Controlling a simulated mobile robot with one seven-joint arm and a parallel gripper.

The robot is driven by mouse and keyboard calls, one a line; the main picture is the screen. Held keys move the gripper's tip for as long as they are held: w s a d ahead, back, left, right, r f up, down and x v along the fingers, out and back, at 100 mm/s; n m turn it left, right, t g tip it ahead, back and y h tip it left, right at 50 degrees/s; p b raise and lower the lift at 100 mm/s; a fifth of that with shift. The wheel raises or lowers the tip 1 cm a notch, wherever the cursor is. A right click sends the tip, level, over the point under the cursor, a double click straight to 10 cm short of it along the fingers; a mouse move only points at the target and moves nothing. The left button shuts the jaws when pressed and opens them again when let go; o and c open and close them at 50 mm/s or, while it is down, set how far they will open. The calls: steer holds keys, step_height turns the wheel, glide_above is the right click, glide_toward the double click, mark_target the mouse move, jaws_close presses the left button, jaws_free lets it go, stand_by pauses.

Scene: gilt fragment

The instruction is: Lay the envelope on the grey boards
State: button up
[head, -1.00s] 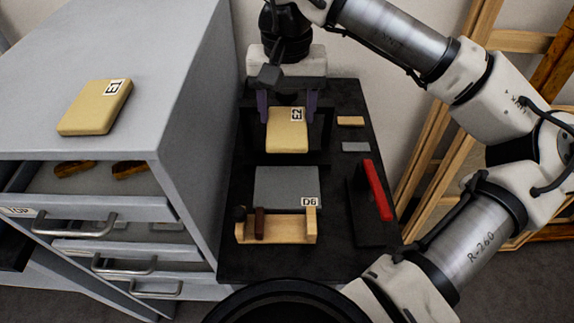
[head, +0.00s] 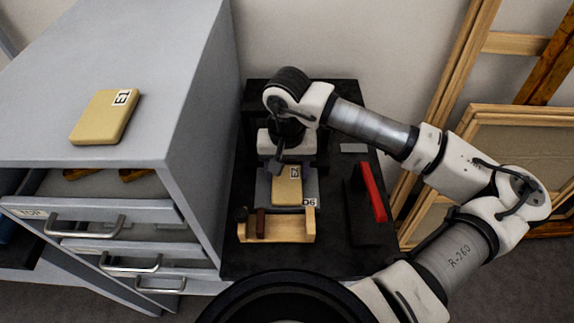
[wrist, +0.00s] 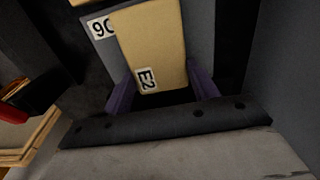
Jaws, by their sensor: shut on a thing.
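My gripper (head: 287,168) is shut on the tan envelope (head: 287,188) labelled E2. In the wrist view, the purple fingers (wrist: 162,91) are at either side of the envelope (wrist: 153,45). The boards show beyond both sides of the envelope in the wrist view (wrist: 201,32). I cannot tell whether the envelope touches the boards or is slightly above them.
A grey cabinet (head: 190,80) with pulled-out drawers stands left. A wooden holder (head: 290,226) is just in front of the boards. A red bar (head: 372,192) on a black stand is to the right. A small grey block (head: 354,148) lies behind. Wooden frames (head: 470,110) lean at right.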

mark_target(287, 173)
steer(key=shift+f+b, duration=0.2)
steer(key=shift+b, duration=0.15)
steer(key=o, duration=1)
steer(key=shift+r, duration=0.1)
steer(key=shift+o, duration=0.2)
steer(key=shift+r+p, duration=0.2)
steer(key=shift+p, duration=0.2)
step_height(287, 173, up, 12)
steer(key=b, duration=0.2)
